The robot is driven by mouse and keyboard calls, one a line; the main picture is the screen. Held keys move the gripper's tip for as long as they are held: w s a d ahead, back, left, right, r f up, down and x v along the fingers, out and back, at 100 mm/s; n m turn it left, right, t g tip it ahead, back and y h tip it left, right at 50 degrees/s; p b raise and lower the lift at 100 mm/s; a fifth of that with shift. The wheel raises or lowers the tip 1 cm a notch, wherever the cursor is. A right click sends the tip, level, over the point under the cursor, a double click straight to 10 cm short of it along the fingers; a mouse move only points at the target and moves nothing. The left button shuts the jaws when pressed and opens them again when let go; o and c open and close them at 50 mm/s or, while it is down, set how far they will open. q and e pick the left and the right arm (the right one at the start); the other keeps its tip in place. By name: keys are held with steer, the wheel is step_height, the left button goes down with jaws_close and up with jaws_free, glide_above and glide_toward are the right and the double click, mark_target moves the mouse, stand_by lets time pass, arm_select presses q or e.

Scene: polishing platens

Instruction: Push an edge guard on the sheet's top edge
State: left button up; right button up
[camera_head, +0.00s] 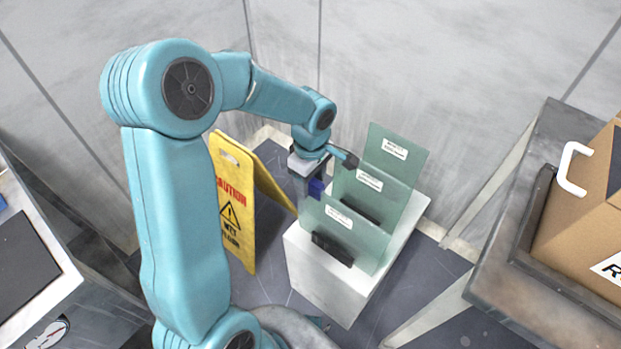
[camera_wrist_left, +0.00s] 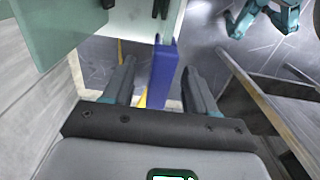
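A blue edge guard (camera_head: 316,188) shows beside my left gripper (camera_head: 335,172), left of the glass sheets. In the left wrist view the blue edge guard (camera_wrist_left: 163,72) stands between the two fingers of the left gripper (camera_wrist_left: 160,75). The fingers are apart, with gaps on both sides of it. Three greenish labelled sheets stand upright, one behind another: the front sheet (camera_head: 367,246), the middle sheet (camera_head: 388,196) and the rear sheet (camera_head: 412,160). One fingertip is close to the middle sheet's label. I cannot tell whether it touches. The right gripper is out of view.
The sheets stand on a white block (camera_head: 325,297) with dark holders (camera_head: 332,248). A yellow caution sign (camera_head: 236,205) stands left of it. A cardboard box (camera_head: 590,235) sits on a grey bench (camera_head: 500,275) at right. A wall is close behind.

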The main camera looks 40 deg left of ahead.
arm_select(q)
step_height(320, 180, up, 16)
steer(key=p, duration=0.2)
steer(key=shift+r+p, duration=0.15)
steer(key=shift+p, duration=0.2)
stand_by(0.5)
